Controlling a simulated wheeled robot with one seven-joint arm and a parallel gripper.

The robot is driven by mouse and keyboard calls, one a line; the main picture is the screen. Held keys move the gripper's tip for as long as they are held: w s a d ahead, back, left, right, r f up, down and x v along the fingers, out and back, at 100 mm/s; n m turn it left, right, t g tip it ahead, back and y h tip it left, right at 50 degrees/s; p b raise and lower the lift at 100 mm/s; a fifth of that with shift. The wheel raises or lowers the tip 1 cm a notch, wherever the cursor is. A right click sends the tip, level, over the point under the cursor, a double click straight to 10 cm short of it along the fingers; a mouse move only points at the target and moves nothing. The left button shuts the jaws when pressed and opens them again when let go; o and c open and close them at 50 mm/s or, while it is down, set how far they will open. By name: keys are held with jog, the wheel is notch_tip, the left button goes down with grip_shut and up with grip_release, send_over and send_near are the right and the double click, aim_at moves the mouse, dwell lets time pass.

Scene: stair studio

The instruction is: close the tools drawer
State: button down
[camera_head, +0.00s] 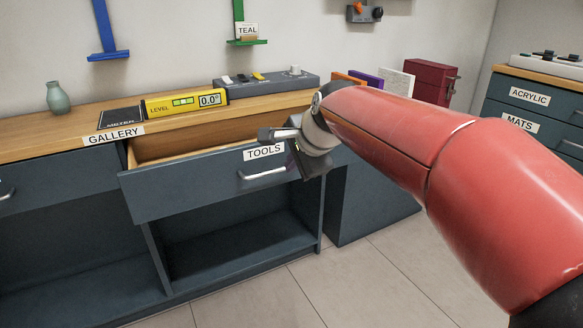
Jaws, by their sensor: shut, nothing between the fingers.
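The tools drawer (205,188) is a dark blue-grey drawer with a white TOOLS label (264,153) and a silver bar handle (262,174). It stands pulled out of the cabinet, and its wooden inside shows behind the front. My gripper (264,135) is at the end of my red arm, by the right part of the drawer front's top edge, just above the label. Its fingers are shut and hold nothing. I cannot tell whether it touches the drawer. My arm hides the right end of the drawer.
The wooden counter (45,130) carries a green vase (58,98), a yellow level (186,103) and a grey control box (265,83). Open shelves (225,240) lie below the drawer. Another cabinet (535,115) stands at right. The tiled floor (375,285) in front is clear.

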aim_at(275, 170)
jog(key=shift+w+a+r+x, duration=0.15)
jog(key=shift+w+r+x, duration=0.1)
jog(key=shift+x, duration=1.55)
jog(key=shift+w+a+r+x, duration=0.15)
jog(key=shift+w+r+x, duration=0.1)
jog(key=shift+x, duration=1.55)
jog(key=shift+w+a+r+x, duration=0.15)
jog(key=shift+w+r+x, duration=0.15)
jog(key=shift+x, duration=1.55)
